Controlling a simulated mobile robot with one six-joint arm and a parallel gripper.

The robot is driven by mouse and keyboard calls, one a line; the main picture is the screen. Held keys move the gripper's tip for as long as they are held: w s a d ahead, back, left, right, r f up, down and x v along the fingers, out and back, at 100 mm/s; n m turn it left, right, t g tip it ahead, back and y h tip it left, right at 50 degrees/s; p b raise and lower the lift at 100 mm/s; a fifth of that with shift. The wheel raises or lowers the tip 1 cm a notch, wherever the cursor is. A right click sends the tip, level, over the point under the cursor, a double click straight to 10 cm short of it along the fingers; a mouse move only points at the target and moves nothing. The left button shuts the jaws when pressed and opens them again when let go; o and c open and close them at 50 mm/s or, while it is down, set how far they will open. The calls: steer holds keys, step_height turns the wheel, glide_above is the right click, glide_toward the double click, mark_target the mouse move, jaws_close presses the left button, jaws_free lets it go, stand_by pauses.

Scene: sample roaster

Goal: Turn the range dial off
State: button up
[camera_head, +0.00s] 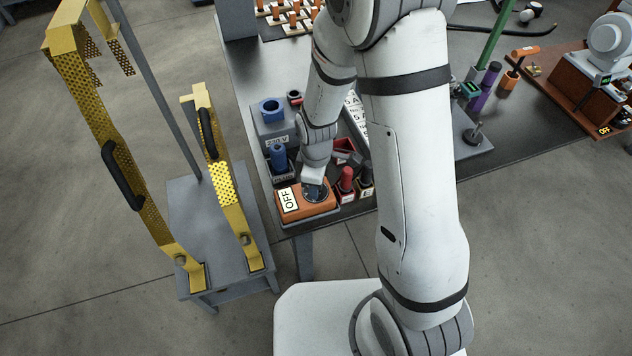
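An orange box (308,209) with a white label (289,199) reading OFF sits at the table's front left corner. A dark round dial (317,192) shows on its top, partly covered by my gripper. My gripper (314,183) points down right over this dial; I cannot tell whether it touches it. The fingers are mostly hidden, so their opening does not show. The dial's pointer direction cannot be made out.
A grey box with a blue socket (270,109) and a blue plug (278,157) stand just behind. Red (346,181) and black plugs are close on the right. A yellow perforated frame (222,180) on a grey stand is left of the table.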

stand_by(0.4)
steer(key=o, duration=1)
step_height(320, 180, up, 8)
steer(key=shift+f+p, duration=0.1)
steer(key=shift+p, duration=0.2)
